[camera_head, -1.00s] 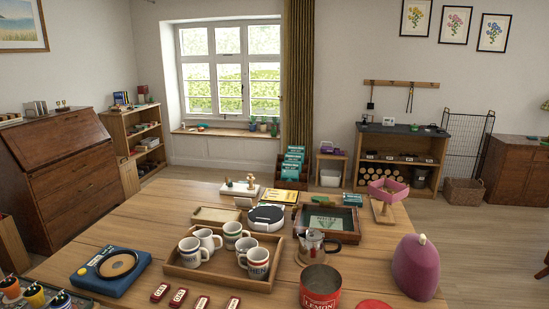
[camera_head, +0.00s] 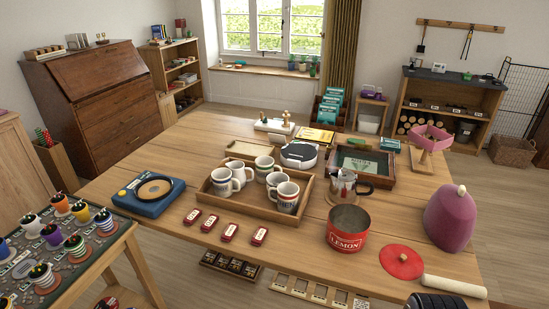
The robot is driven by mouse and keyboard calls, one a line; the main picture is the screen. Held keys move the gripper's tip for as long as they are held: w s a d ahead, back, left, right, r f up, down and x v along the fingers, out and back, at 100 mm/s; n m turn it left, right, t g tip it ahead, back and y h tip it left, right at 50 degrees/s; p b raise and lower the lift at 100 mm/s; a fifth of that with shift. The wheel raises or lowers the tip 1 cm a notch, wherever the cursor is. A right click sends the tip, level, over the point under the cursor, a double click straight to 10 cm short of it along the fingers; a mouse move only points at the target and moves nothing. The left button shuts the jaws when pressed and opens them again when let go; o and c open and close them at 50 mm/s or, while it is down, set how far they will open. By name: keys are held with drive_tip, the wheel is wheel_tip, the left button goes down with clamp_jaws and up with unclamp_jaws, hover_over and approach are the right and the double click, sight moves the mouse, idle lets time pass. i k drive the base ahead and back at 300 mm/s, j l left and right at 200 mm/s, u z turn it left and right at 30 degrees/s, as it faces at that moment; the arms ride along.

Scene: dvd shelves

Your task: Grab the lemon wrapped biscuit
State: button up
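Several small red wrapped packets with pale labels lie in a row near the table's front edge: a leftmost packet (camera_head: 192,217), a second packet (camera_head: 209,223), a third packet (camera_head: 229,231) and a rightmost packet (camera_head: 259,236). Their labels are too small to read, so I cannot tell which is lemon. A red open tin (camera_head: 347,240) marked LEMON stands to their right. Its round red lid (camera_head: 401,262) lies beside it. I cannot make out my gripper in this view.
A wooden tray (camera_head: 236,210) with several mugs is behind the packets. A blue device (camera_head: 151,195) is to the left, a moka pot (camera_head: 343,188) and purple cosy (camera_head: 450,215) to the right. A cup-covered table (camera_head: 75,270) fills the lower left. A black ribbed object (camera_head: 435,301) is at lower right.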

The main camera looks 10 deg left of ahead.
sight(228, 233)
drive_tip(key=j+z, duration=0.25)
drive_tip(key=j, duration=1.5)
